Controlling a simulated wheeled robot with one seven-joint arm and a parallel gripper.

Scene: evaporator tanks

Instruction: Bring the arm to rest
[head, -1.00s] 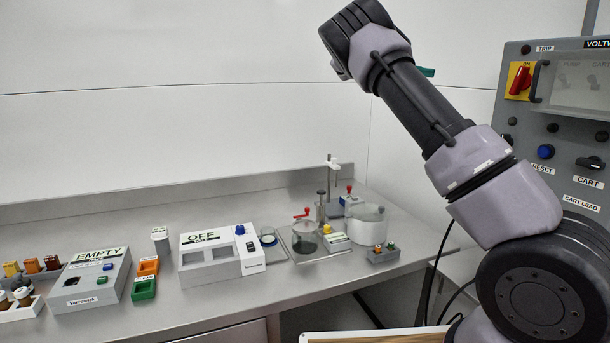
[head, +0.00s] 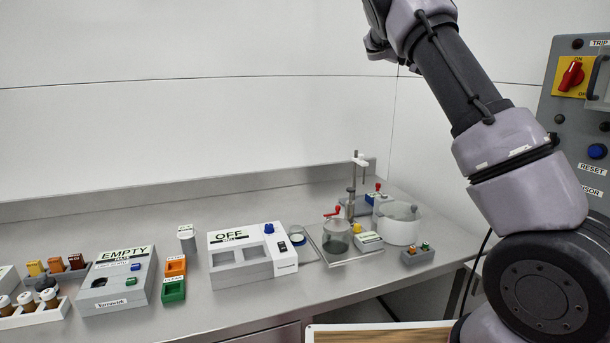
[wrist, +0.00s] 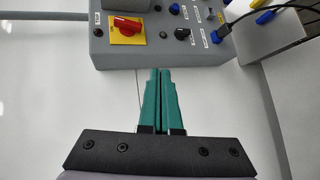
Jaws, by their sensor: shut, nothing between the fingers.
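My gripper (wrist: 160,75) shows in the wrist view with its two green fingers together and nothing between them. It points toward the lower edge of a grey control panel (wrist: 165,45) and appears apart from it. In the head view my arm is raised and bent at the right. The gripper itself is out of that picture, past the top edge.
A steel bench (head: 350,285) runs along the wall. It carries an EMPTY box (head: 120,283), an OFF box (head: 250,255), orange and green holders, a glass vessel (head: 337,238) and a white pot (head: 398,226). The panel's red switch (head: 571,76) is at the right.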

